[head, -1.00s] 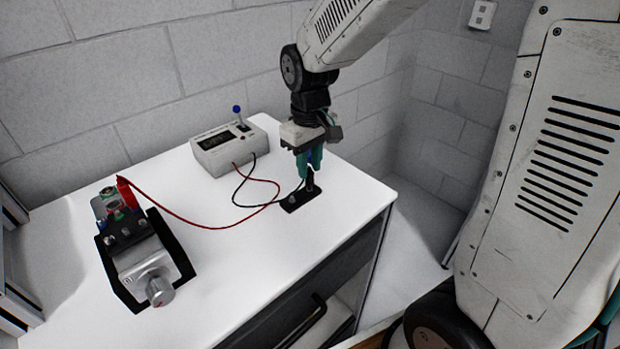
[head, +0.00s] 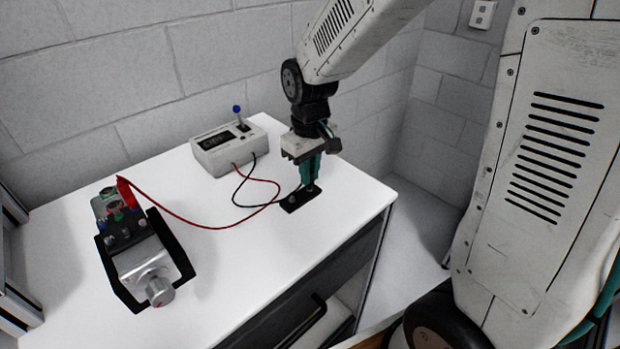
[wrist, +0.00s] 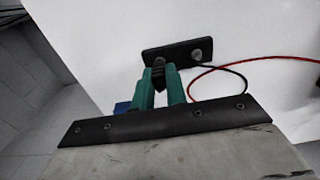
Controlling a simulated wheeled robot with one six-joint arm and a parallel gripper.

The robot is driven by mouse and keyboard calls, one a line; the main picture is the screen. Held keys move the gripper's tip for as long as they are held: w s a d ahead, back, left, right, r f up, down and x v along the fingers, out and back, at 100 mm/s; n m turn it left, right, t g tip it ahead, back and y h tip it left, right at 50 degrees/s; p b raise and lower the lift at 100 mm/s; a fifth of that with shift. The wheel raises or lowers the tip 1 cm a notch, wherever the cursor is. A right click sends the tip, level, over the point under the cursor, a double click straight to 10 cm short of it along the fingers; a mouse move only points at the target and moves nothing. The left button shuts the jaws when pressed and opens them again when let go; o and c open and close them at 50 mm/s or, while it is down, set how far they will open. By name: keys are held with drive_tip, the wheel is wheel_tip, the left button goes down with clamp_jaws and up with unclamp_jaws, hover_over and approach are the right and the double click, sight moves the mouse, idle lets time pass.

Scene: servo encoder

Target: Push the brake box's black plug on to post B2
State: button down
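The black plug (wrist: 159,75) stands upright at the left end of a small dark plate (head: 300,198), between the tips of my gripper's teal fingers (wrist: 159,72). The fingers point down at the plate in the head view (head: 310,180). I cannot tell whether they press on the plug. A black lead (head: 236,190) runs from there to a pale box (head: 228,150) with a dark display and a blue-tipped lever, likely the brake box. A silver servo unit (head: 150,260) with a knob stands front left. Dark posts (head: 124,233) show on its top; no B2 label is readable.
A red lead (head: 190,224) runs from the pale box to a red plug (head: 126,192) at the back of the servo unit, crossing the white tabletop (head: 225,265). The table's right edge is close to the plate. The wall stands behind.

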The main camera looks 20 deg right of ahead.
drive_tip(key=shift+r, duration=0.15)
idle(0.3)
drive_tip(key=shift+r, duration=2.4)
drive_tip(key=shift+d, duration=0.1)
